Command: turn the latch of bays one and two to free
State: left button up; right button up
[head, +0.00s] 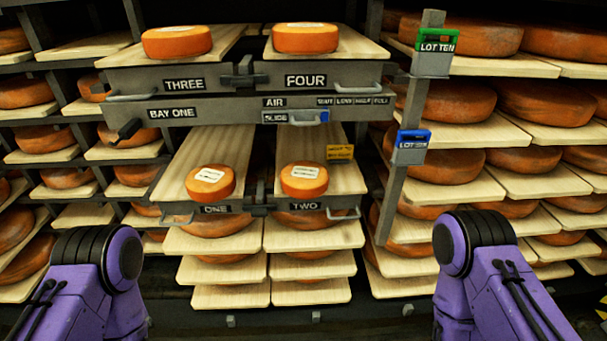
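Board one (188,185) and board two (320,155) lie side by side in the lower bay, each with a labelled orange cheese wheel, one (210,182) and two (304,180). Their grey fronts carry the plates ONE (214,209) and TWO (305,206). A dark latch (261,200) sits between these fronts. Its lower part seems to lie across both, but its exact setting is too small to tell. Metal handles show at the outer ends, left (178,218) and right (344,215). My purple arms show at the lower left and lower right; neither gripper is in view.
Above are boards THREE (184,84) and FOUR (305,80) with a similar latch (244,74). A grey BAY ONE beam (180,113) has AIR and SLIDE labels. A post (408,130) at right holds green (436,42) and blue (412,143) lot tags. Cheese shelves surround them.

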aim_at(257, 211)
jog(key=k, duration=0.55)
jog(key=z, duration=0.5)
jog(key=i, duration=1.15)
jog(key=u, duration=0.55)
